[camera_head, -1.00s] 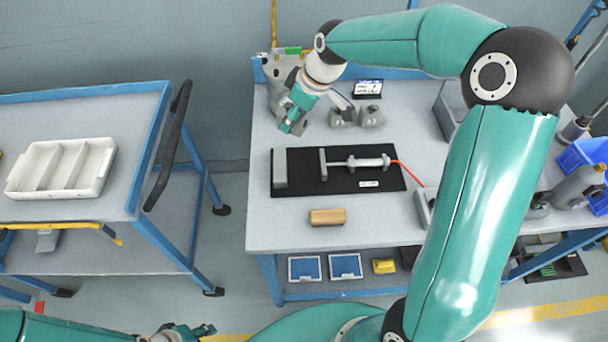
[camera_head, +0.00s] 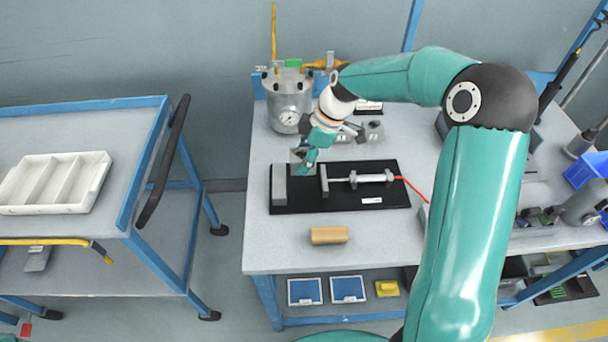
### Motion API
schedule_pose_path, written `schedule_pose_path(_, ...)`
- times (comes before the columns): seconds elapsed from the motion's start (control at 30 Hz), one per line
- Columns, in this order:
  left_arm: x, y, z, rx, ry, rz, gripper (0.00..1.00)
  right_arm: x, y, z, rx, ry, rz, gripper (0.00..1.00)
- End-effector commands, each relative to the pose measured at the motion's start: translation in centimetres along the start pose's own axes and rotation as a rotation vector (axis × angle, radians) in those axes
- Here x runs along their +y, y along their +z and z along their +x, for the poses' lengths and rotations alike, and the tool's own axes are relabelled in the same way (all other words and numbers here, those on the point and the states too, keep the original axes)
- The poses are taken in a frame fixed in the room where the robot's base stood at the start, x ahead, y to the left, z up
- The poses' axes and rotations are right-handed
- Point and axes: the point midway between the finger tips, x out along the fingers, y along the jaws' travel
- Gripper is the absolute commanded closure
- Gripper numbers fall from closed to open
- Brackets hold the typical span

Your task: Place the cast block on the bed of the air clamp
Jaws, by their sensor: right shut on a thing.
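The air clamp (camera_head: 352,197) lies on the bench: a black base with a grey fixed jaw (camera_head: 278,185) at left and a moving jaw (camera_head: 324,181) with a silver cylinder (camera_head: 362,178) at right. The bed between the jaws is bare in its visible part. My right gripper (camera_head: 303,163) is shut on the grey cast block (camera_head: 296,155), which is largely hidden by the fingers. The gripper points down over the clamp's back edge, near the gap between the jaws. I cannot tell the block's height above the bed. My left gripper is out of view.
Grey cast parts (camera_head: 374,131) stand behind the clamp. A grey tank with a gauge (camera_head: 289,103) stands at the back left. A tan block (camera_head: 329,235) lies in front. A red hose (camera_head: 414,188) runs right. A white tray (camera_head: 52,183) is on the left cart.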

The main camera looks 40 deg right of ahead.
Motion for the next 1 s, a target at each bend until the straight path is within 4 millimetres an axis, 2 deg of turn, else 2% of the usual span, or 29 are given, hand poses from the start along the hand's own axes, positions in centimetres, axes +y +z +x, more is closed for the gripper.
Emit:
schedule_pose_path(0.1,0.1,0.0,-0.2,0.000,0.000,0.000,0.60,0.0,0.7,1.7,0.000,-0.001,0.002,0.99)
schedule_pose_path(0.33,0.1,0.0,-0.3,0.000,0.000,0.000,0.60,0.0,1.4,3.3,0.001,0.000,0.002,0.99)
schedule_pose_path(0.57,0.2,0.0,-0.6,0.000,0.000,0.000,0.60,0.0,2.5,6.1,0.000,0.000,0.001,0.99)
schedule_pose_path(0.87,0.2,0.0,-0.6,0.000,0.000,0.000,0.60,0.1,2.6,6.5,0.001,0.002,-0.001,0.99)
schedule_pose_path(0.9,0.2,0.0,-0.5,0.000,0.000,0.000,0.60,0.0,2.7,6.6,0.000,0.001,-0.001,0.47)
schedule_pose_path(1.0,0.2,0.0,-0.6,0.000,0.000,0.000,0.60,0.0,2.6,6.6,0.000,0.001,-0.001,0.30)
